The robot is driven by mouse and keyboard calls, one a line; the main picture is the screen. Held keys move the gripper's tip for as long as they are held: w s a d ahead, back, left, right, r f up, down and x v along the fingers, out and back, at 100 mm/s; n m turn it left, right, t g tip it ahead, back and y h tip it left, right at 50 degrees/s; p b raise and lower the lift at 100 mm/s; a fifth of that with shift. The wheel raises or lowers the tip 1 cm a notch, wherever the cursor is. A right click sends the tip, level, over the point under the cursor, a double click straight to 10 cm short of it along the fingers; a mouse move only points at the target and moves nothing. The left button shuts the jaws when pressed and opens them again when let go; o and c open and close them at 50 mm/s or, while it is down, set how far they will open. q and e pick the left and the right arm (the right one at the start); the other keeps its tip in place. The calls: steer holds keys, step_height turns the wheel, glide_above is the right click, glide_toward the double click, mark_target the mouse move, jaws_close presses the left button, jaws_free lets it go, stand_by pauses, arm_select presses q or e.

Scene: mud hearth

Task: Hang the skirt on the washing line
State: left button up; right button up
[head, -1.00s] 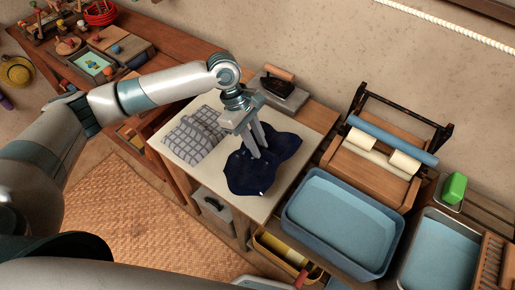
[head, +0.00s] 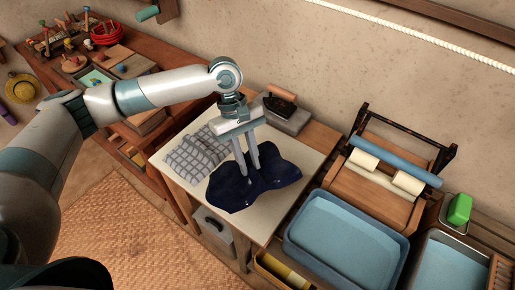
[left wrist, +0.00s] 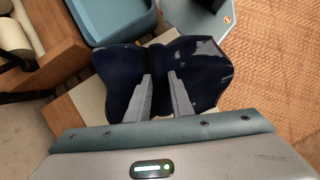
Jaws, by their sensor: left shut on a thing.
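The skirt (head: 228,186) is a dark navy cloth lying in a loose, spread shape on the pale top of a small table (head: 274,214). It also shows in the left wrist view (left wrist: 118,72). My left gripper (head: 251,180) points down onto the middle of the skirt, its two fingers shut on the cloth between them. In the left wrist view the fingers (left wrist: 161,88) reach onto the dark cloth. The washing line (head: 400,28) is a white rope running along the wall at the upper right. My right gripper is not in view.
A checked grey cloth (head: 195,154) lies left of the skirt. An iron (head: 280,101) stands behind on a grey block. A blue basin (head: 345,238) and a wooden wringer (head: 372,190) stand to the right. A woven mat (head: 120,235) covers the floor.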

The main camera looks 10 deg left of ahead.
arm_select(q)
steer(key=s+a+r+m+g+y+b, duration=0.1)
steer(key=s+a+r+m+y, duration=0.2)
steer(key=a+r+m, duration=0.3)
steer(key=s+r+m, duration=0.1)
steer(key=m, duration=0.2)
steer(key=shift+s+a, duration=0.35)
steer(key=shift+a, duration=0.05)
steer(key=shift+d, duration=0.1)
